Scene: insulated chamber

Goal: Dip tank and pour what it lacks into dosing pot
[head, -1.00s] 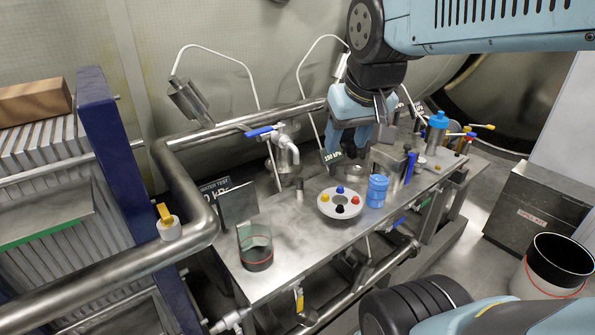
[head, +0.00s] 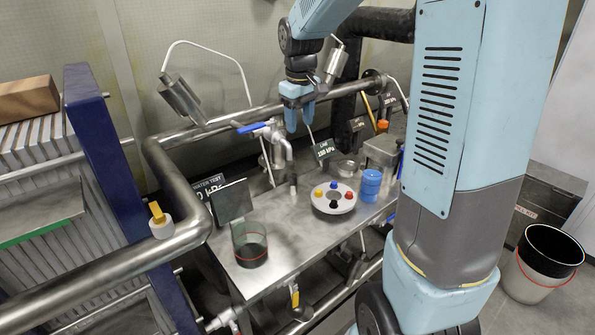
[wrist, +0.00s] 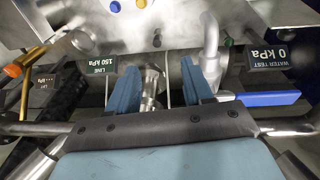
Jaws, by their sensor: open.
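My gripper (head: 300,112) is open and empty, high over the back edge of the steel bench (head: 290,262), beside a tap with a blue lever (head: 252,127). In the wrist view its two blue fingers (wrist: 166,88) point toward the bench, with a metal fitting seen between them. A clear vessel with a red line (head: 250,244) stands at the bench's front left. A white round holder (head: 333,206) carries yellow, blue, red and black knobs. A blue ribbed container (head: 371,186) stands right of it. I cannot tell which vessel is the tank or dosing pot.
A thick steel rail (head: 120,262) curves round the bench's left end. Signs read "LINE 150 kPa" (wrist: 97,68) and "WATER TEST 0 kPa" (wrist: 266,57). A dark-rimmed bucket (head: 540,280) stands on the floor at right. My arm hides the bench's right end.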

